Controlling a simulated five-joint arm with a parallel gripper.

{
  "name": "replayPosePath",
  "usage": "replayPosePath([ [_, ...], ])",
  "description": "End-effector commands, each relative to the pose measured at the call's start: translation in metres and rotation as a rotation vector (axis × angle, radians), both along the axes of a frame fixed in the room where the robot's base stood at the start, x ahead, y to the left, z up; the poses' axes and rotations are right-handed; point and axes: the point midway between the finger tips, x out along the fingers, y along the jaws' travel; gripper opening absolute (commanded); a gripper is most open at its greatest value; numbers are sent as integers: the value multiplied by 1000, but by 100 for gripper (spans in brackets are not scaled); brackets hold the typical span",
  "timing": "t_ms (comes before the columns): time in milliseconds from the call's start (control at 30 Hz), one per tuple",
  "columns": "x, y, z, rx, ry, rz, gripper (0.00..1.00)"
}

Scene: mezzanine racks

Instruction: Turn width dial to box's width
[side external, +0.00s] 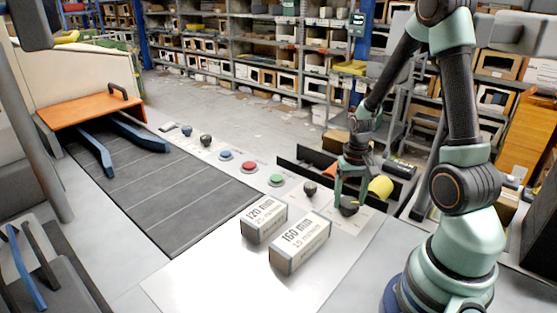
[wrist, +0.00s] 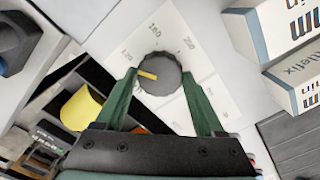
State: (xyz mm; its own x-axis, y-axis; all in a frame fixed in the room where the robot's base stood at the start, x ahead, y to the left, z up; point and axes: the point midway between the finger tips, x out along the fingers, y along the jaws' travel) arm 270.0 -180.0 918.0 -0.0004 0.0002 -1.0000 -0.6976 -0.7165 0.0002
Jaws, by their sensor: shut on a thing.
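The width dial (wrist: 160,80) is a dark ribbed knob with a yellow pointer, set on a white plate. In the wrist view the pointer aims left, near the mark that looks like 120. The marks 160 and apparently 200 lie above and to the upper right. My gripper (wrist: 159,75) is shut on the dial, one green finger on each side. In the side view the dial (side external: 349,207) sits under my gripper. Two white-and-grey boxes stand on the bench: one printed 120 mm (side external: 264,222), one printed 160 mm (side external: 300,243). Both are apart from my gripper.
Another black knob (side external: 310,188) and green (side external: 277,180), red (side external: 249,167) and blue (side external: 225,155) buttons line the panel. A black tray (side external: 300,158) with a yellow roll (side external: 381,187) lies behind the dial. A dark conveyor (side external: 180,200) runs left, under an orange cover (side external: 90,109).

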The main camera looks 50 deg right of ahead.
Motion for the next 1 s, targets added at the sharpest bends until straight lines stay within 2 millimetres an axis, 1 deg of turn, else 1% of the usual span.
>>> replayPosePath([
  [300, 0, 0, 0, 0, 0, 5, 15],
  [333, 0, 0, 0, 0, 0, 5, 74],
  [367, 0, 0, 0, 0, 0, 5, 86],
  [400, 0, 0, 0, 0, 0, 5, 100],
  [667, 0, 0, 0, -1, -1, 3, 100],
  [767, 0, 0, 4, -1, -1, 2, 100],
  [867, 1, -1, 14, -2, -4, 2, 100],
  [1000, 1, -1, 36, -4, -6, 2, 100],
])
